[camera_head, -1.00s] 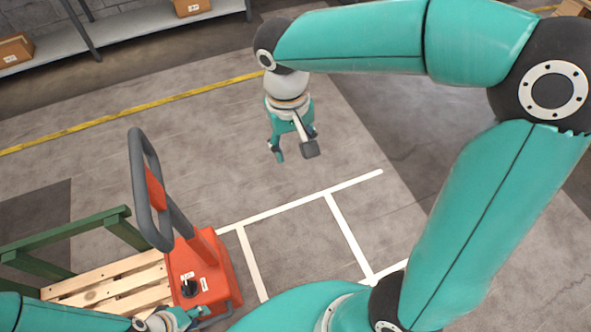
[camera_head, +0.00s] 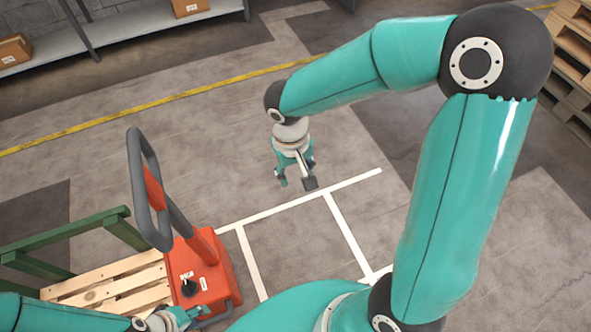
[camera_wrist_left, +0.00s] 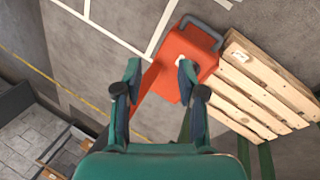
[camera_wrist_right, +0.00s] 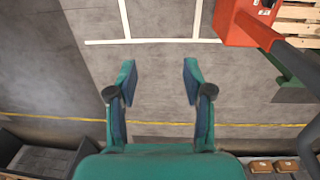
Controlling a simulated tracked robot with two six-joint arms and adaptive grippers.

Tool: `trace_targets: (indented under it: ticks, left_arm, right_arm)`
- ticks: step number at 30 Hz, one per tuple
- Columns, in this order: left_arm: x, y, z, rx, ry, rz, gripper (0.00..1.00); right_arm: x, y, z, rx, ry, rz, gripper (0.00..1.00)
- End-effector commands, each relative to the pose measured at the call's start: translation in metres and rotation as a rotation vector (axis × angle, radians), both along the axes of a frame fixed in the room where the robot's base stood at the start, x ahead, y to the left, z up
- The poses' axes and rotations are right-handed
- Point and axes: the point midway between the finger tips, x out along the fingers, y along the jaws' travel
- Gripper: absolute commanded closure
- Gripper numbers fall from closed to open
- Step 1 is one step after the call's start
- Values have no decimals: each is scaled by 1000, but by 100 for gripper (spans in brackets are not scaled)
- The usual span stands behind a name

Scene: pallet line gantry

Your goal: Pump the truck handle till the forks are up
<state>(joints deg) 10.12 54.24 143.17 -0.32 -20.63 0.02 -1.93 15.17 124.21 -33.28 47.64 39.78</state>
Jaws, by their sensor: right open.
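The orange pallet truck (camera_head: 203,272) stands at the lower left in the head view. Its grey loop handle (camera_head: 136,180) rises upright above the body. The truck body also shows in the left wrist view (camera_wrist_left: 186,50) and in the right wrist view (camera_wrist_right: 238,28). My right gripper (camera_head: 297,186) is open and empty, to the right of the handle and apart from it; its spread fingers show in the right wrist view (camera_wrist_right: 160,78). My left gripper (camera_wrist_left: 158,70) is open, with the truck body beyond its fingers. The forks cannot be made out.
A wooden pallet (camera_head: 110,283) lies left of the truck, with a green frame (camera_head: 75,238) beside it. White lines (camera_head: 300,204) and a yellow line (camera_head: 130,111) mark the floor. A shelf (camera_head: 120,28) stands at the back; stacked pallets (camera_head: 572,45) stand far right. The middle floor is clear.

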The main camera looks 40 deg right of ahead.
Motion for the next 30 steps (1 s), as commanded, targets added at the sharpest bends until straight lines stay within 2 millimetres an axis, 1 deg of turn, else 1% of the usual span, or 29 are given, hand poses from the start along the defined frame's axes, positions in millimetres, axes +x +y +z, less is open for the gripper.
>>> trace_targets:
  ticks: [1, 8, 14, 21, 24, 26, 30]
  left_arm:
    - [0, 0, 0, 0, 0, 0, 60]
    - [0, 0, 0, 0, 0, 0, 60]
    - [0, 0, 0, 0, 0, 0, 60]
    - [0, 0, 0, 0, 0, 1, 100]
    - [0, 0, 1, -1, 6, 18, 100]
    - [-4, -1, 1, -6, 32, 39, 100]
    - [-30, -5, 2, -20, 191, 114, 100]
  right_arm:
    - [0, 0, 0, 0, 0, 0, 61]
    - [0, 0, 0, 0, 0, 1, 100]
    - [0, 0, 0, 0, 0, 1, 100]
    - [0, 0, 0, 0, 0, 1, 100]
    - [0, 0, 0, 0, 0, 0, 100]
    - [0, 0, 0, 0, 0, 0, 100]
    - [0, 0, 0, 0, 0, 0, 100]
